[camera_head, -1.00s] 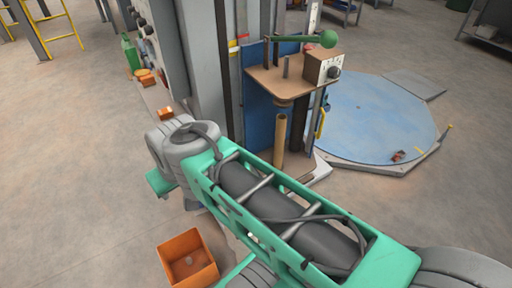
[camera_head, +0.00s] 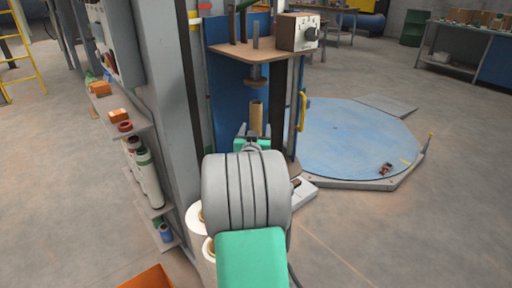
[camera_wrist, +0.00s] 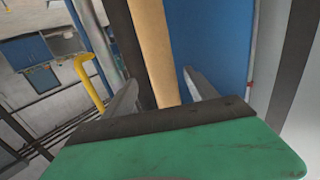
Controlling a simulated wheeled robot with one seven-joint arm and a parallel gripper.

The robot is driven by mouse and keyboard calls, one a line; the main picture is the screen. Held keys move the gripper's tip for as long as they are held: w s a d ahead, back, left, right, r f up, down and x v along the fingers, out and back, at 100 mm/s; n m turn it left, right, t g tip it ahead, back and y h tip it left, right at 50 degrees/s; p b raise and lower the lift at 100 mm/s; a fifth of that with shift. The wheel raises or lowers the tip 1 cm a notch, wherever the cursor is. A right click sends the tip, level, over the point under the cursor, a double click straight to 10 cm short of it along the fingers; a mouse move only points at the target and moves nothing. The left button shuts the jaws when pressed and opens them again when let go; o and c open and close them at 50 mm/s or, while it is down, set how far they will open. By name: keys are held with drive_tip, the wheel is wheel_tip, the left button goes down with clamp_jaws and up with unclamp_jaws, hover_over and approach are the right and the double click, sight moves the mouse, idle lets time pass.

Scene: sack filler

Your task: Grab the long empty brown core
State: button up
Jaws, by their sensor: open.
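The long brown core (camera_head: 257,115) stands upright under the brown shelf of the blue machine; my arm hides its lower part. In the wrist view the core (camera_wrist: 152,45) runs up as a tan tube between my two fingers, beside a dark post. My gripper (camera_head: 253,138) is in front of the core, mostly hidden behind my grey wrist. In the wrist view my gripper (camera_wrist: 160,82) is open, with one finger on each side of the core. I cannot tell how deep the core sits between them.
The brown shelf (camera_head: 262,54) with a control box (camera_head: 298,32) is above the core. A dark post stands close to it. A yellow handle (camera_head: 302,112) is on the right. A grey column (camera_head: 160,90) and side shelves with bottles (camera_head: 148,172) stand left. White rolls (camera_head: 194,218) are low by my wrist.

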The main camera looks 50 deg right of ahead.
drive_tip(key=x, duration=0.4)
drive_tip(key=shift+w+d, duration=0.1)
drive_tip(key=shift+w, duration=0.2)
clamp_jaws()
idle(0.3)
drive_tip(key=shift+r, duration=0.1)
